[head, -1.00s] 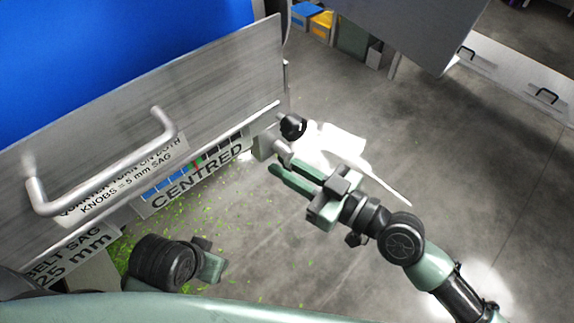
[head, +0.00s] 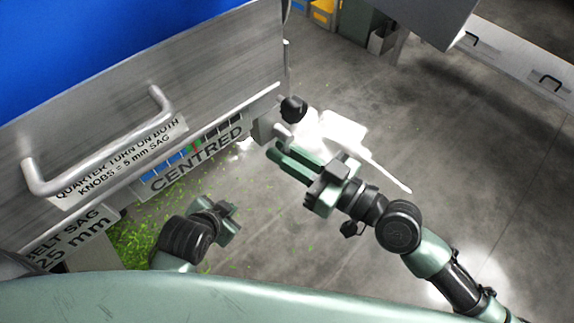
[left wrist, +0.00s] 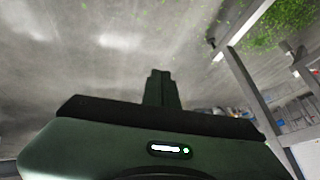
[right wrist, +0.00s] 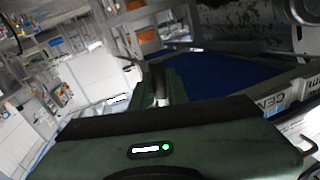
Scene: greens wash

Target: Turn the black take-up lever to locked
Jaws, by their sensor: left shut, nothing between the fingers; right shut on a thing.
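My right gripper (head: 275,150) reaches in from the right to the machine's near right corner, beside a black round knob (head: 293,108) on a grey mount. In the right wrist view, a dark-topped grey rod (right wrist: 158,80) stands between the fingers, and the gripper is shut on it. It appears to be the black take-up lever, but the fingers hide most of it and its angle cannot be read. My left gripper (head: 231,210) is low in front of the panel, shut and empty. Its closed fingers also show in the left wrist view (left wrist: 161,88).
A steel panel (head: 220,75) with a bar handle (head: 160,98) spans the left. Below it are a CENTRED gauge label (head: 195,160) and a BELT SAG 25 mm label (head: 75,235). Green scraps (head: 135,240) litter the floor there. Open floor (head: 470,150) lies to the right.

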